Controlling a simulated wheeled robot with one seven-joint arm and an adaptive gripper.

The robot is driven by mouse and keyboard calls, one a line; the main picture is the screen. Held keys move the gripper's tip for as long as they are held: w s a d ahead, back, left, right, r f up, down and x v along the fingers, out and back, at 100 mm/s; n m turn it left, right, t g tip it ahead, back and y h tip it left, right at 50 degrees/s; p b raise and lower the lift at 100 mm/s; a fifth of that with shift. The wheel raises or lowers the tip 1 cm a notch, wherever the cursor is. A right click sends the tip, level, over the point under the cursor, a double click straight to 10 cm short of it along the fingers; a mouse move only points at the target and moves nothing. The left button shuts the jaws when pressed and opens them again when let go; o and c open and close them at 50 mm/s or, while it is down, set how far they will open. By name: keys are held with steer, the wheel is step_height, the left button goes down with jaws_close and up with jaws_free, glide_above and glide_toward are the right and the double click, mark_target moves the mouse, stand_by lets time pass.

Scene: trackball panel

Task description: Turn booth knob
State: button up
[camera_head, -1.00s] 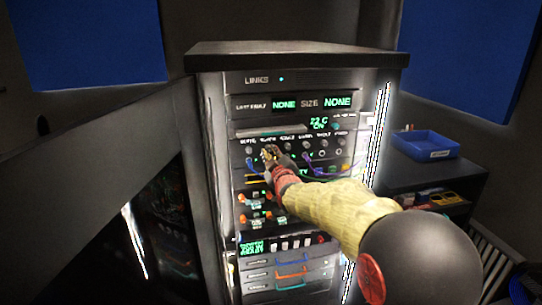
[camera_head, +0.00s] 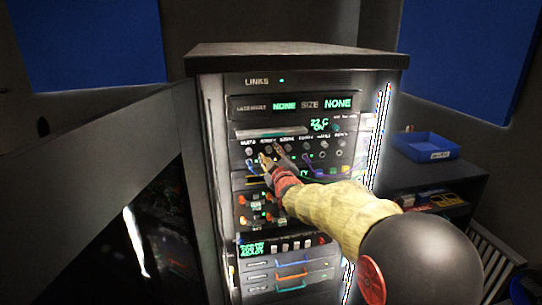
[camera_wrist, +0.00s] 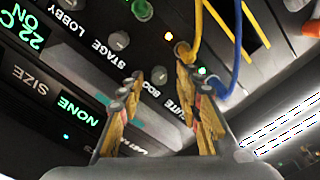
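The booth knob (camera_head: 268,147) is a small grey knob in the top knob row of the rack panel, second from left. In the wrist view the booth knob (camera_wrist: 158,75) shows beside its partly hidden label, in the gap between my fingers. My gripper (camera_head: 272,153) is open, its two fingers apart just at the lower edge of the knob row. In the wrist view the gripper (camera_wrist: 163,92) holds nothing. I cannot tell whether a fingertip touches the knob. The stage knob (camera_wrist: 118,40) is next to it, outside the fingers.
A yellow cable (camera_wrist: 198,25) and a blue cable (camera_wrist: 236,50) are plugged in below the row, close to my right finger in the wrist view. The rack (camera_head: 298,50) has an open dark door at left. A blue bin (camera_head: 426,146) stands on a cabinet at right.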

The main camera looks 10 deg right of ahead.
steer(key=shift+s, duration=0.15)
steer(key=s, duration=1.1)
steer(key=shift+s, duration=0.35)
steer(key=s+f+m+g, duration=0.3)
steer(key=s+f+g, duration=0.15)
steer(key=f, duration=0.75)
steer(key=s+f+m+g, duration=0.2)
steer(key=s+f+g, duration=0.2)
steer(key=s, duration=0.4)
steer(key=s+m+g+p, duration=0.2)
steer(key=s+m+g, duration=0.25)
steer(key=s, duration=1.75)
steer(key=s+r, duration=0.6)
steer(key=s, duration=0.1)
steer(key=shift+t+p, duration=0.3)
steer(key=shift+p, duration=0.15)
